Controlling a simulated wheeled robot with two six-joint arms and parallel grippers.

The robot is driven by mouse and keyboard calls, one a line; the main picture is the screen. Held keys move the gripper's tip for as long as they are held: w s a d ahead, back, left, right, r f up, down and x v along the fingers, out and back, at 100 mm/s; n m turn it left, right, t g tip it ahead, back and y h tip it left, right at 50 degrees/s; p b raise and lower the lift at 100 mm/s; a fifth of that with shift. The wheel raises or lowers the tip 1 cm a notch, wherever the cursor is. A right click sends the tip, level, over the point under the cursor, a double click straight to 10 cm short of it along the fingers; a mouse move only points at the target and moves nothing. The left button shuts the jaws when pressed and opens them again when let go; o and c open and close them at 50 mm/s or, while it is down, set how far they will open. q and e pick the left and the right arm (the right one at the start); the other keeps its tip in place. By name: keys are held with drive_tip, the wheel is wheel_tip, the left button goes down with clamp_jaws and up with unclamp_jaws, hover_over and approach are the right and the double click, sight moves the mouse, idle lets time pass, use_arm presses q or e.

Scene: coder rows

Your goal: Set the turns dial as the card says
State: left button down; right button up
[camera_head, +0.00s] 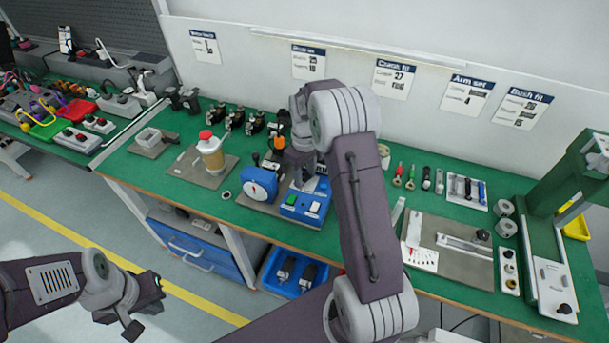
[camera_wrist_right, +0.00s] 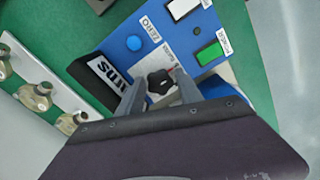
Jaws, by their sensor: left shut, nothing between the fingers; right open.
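The turns dial is a black lobed knob (camera_wrist_right: 159,82) on a pale marked plate of a blue box (camera_wrist_right: 150,30), in the right wrist view. A label beside it (camera_wrist_right: 108,74) shows letters ending in "urns". The blue box also shows in the head view (camera_head: 303,207). My right gripper (camera_wrist_right: 161,88) is open, its fingers on either side of the knob; contact cannot be told. In the head view the right arm hides the knob. Cards hang on the wall, including a leftmost one (camera_head: 206,48) with text too small to read surely. My left gripper (camera_head: 142,312) is shut and empty, lower left, off the bench.
A blue round gauge (camera_head: 260,184) stands left of the box. A blue button (camera_wrist_right: 134,43) and a green power switch (camera_wrist_right: 210,54) lie close to the knob. A row of brass fittings (camera_wrist_right: 38,88) is at the wrist view's left. The floor by my left gripper is clear.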

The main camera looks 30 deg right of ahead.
clamp_jaws()
